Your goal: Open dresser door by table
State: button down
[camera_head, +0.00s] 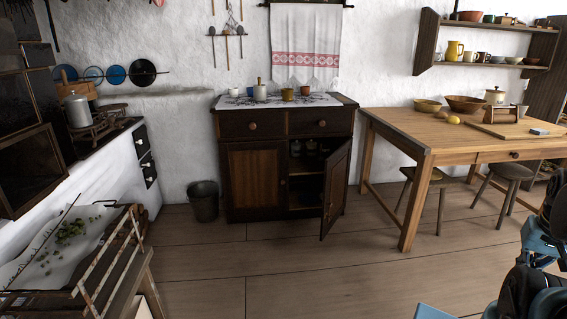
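The dark wooden dresser (268,122) stands against the white back wall, left of the table (400,131). Its right door (336,188) stands ajar, swung out toward the front with its hinge side next to the table. Jars show on the shelf inside. Its left door (254,178) is shut, and both drawers above are shut. Parts of my blue and black arm show at the lower right edge. I cannot make out my gripper's fingers there.
Two stools (426,183) stand partly under the table. A dark bucket (203,201) stands left of the dresser. The white stove (105,180) and a wooden rack (107,262) fill the left side. The plank floor (290,272) in front of the dresser is clear.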

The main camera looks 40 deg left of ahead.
aim_at(338, 165)
jog(key=u, duration=0.2)
jog(key=k, duration=0.5)
jog(key=u, duration=0.8)
jog(key=i, duration=2.2)
jog(key=z, duration=0.65)
